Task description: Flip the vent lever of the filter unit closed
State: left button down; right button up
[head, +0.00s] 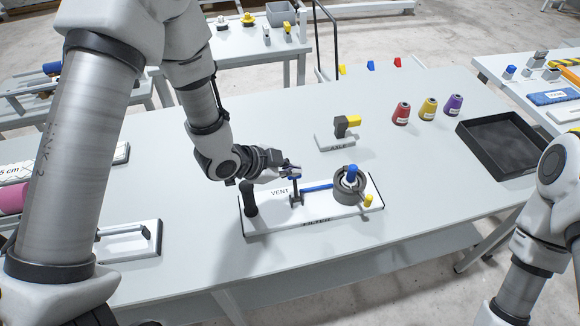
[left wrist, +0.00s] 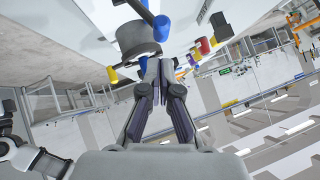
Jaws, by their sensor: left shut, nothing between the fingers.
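The filter unit's white base (head: 325,218) lies on the grey table. It bears a black upright knob, a thin upright lever (head: 296,190) beside the VENT label, a blue pipe (head: 318,187) and a round grey housing (head: 349,188) with a blue top and a yellow-tipped part. My left gripper (head: 293,170) is shut and empty, at the top of the lever; whether it touches cannot be told. In the left wrist view, the shut fingers (left wrist: 160,62) point toward the grey housing (left wrist: 138,38), with blue parts close to the tips. My right gripper is out of view.
A stand marked AXLE (head: 335,142) with a yellow-tipped part is behind the unit. The table front is clear.

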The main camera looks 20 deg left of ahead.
aim_at(295, 186)
pick_arm(q)
jog(key=shift+w+a+f, duration=0.15)
jog(key=shift+f, duration=0.4)
jog(key=shift+w+a+f, duration=0.15)
jog(key=shift+f, duration=0.4)
jog(key=shift+w+a+f+b, duration=0.25)
jog(key=shift+w+f+b, duration=0.05)
jog(key=shift+f+b, duration=0.25)
jog(key=shift+w+a, duration=0.15)
jog(key=shift+a, duration=0.05)
jog(key=shift+r, duration=0.15)
jog(key=shift+d, duration=0.1)
